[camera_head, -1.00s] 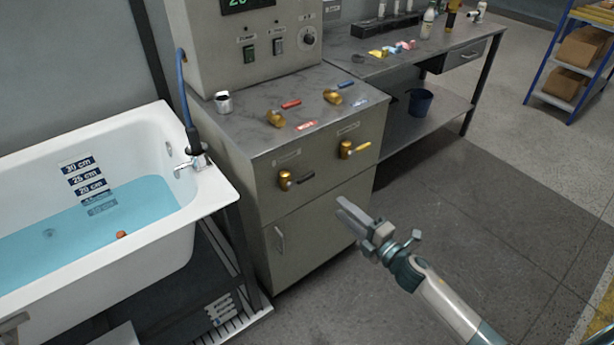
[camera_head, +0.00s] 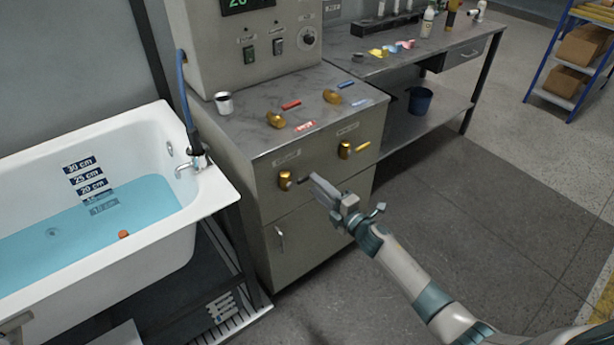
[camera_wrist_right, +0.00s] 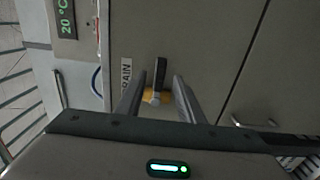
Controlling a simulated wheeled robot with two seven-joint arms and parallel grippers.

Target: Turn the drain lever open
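The drain lever is a brass valve (camera_head: 285,180) with a dark handle on the cabinet's front, left of a similar valve with a yellow handle. In the right wrist view its dark handle (camera_wrist_right: 160,70) stands beside the DRAIN label (camera_wrist_right: 127,76). My right gripper (camera_head: 318,187) is at the handle's right end and hides part of it in the head view. In the wrist view its two fingers (camera_wrist_right: 158,80) are apart, with the handle showing between them. I cannot tell whether they touch it. My left gripper is not clearly in view.
The white bathtub (camera_head: 215,200) with blue water stands left of the cabinet (camera_head: 310,235). The yellow-handled valve (camera_head: 346,149) is close to the right. Red and blue levers and a metal cup (camera_head: 224,103) are on top. The floor to the right is clear.

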